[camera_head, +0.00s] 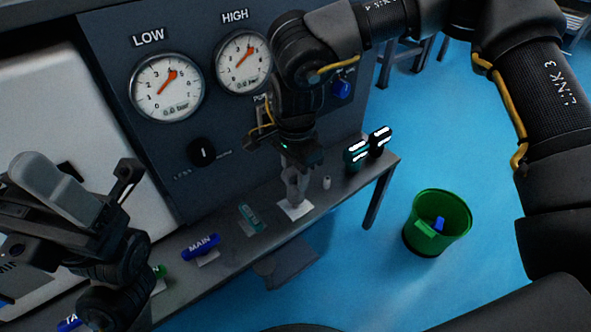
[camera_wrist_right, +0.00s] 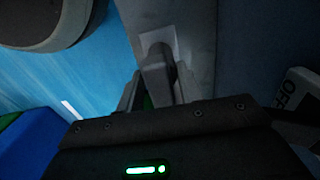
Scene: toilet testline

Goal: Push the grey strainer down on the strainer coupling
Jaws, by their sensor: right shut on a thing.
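The grey strainer (camera_head: 296,190) stands roughly upright over a white patch (camera_head: 295,209) on the bench's right part. My right gripper (camera_head: 299,170) is above it, pointing down, with its jaws shut on it. In the right wrist view the grey strainer (camera_wrist_right: 155,78) sits between the two fingers (camera_wrist_right: 158,92), with the white patch beyond it. I cannot make out the strainer coupling; the strainer and gripper cover that spot. My left gripper (camera_head: 95,200) is at the lower left, away from the strainer; its jaw opening is unclear.
A panel with two gauges (camera_head: 168,88) (camera_head: 243,62) rises behind the bench (camera_head: 225,235). A small white cylinder (camera_head: 326,183) and dark bottles (camera_head: 357,154) stand right. A green bin (camera_head: 437,223) is on the floor.

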